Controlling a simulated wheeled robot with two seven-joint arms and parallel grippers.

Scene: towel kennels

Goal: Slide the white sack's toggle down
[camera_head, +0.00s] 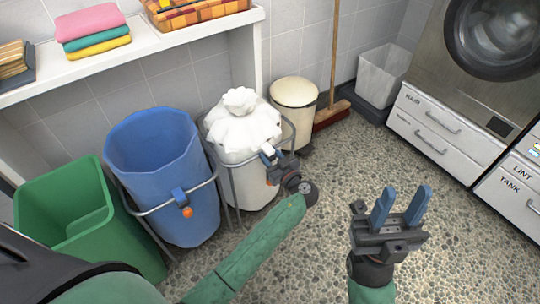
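The white sack (243,132) hangs in a wire-framed stand, its top gathered into a bunched knob. A small whitish piece at its front right, which looks like its toggle (267,149), sits right at my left gripper (275,156). The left gripper's fingers are foreshortened and partly hidden, so I cannot tell whether they are closed on the toggle. My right gripper (401,206) is open and empty over the floor, its two blue fingers apart and pointing up.
A blue sack (152,150) with a blue and orange toggle (182,199) stands to the left, beside a green bin (65,190). A cream bin (295,92), a broom (334,60) and a grey bin (383,72) stand behind. A shelf (150,50) overhangs. Speckled floor is clear at right.

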